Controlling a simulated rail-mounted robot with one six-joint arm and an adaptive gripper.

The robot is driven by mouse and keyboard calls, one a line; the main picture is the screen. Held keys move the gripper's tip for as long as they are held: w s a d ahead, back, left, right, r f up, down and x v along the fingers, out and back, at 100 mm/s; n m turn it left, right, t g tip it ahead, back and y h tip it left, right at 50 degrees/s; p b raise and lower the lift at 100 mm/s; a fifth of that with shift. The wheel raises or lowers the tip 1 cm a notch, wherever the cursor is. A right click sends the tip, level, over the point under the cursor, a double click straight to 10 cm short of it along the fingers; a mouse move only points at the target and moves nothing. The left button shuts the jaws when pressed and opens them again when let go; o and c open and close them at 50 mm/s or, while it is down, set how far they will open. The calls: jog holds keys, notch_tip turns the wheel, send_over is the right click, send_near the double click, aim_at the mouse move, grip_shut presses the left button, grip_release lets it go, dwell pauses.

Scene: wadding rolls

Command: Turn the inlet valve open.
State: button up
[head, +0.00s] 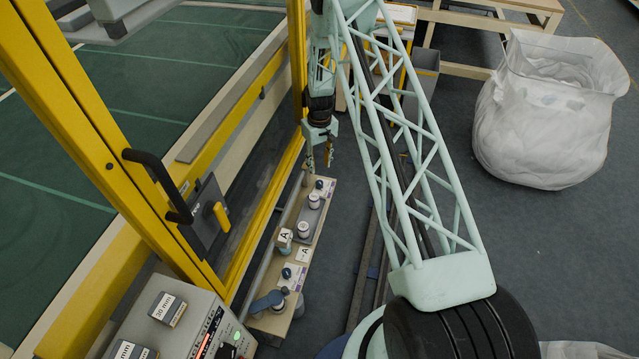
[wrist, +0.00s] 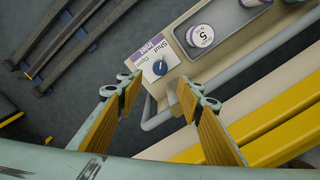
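The inlet valve is a small dark-blue round knob (wrist: 160,67) with a pale pointer mark, on a white plate (wrist: 151,75) marked "Shut" and "Open" beside a purple "Inlet" label (wrist: 155,45). I cannot tell for sure which word the mark points to. In the head view the knob (head: 319,184) sits at the far end of a narrow wooden board (head: 275,321). My gripper (wrist: 159,92) is open and empty, its yellow-padded fingers apart. In the wrist view the knob shows just beyond the gap between the fingertips. In the head view my gripper (head: 319,161) hangs above that end of the board.
A grey tray (head: 309,220) with white-topped jars (head: 314,200) stands beside the knob. Another blue knob (head: 287,273) is nearer. A grey rail (wrist: 210,95) runs along the board's edge. The yellow frame (head: 262,240) stands close on the left.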

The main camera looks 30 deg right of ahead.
aim_at(319, 182)
jog(key=shift+f+b, duration=0.6)
jog(key=shift+f, duration=5.65)
jog(key=shift+c, duration=0.2)
jog(key=c, duration=0.8)
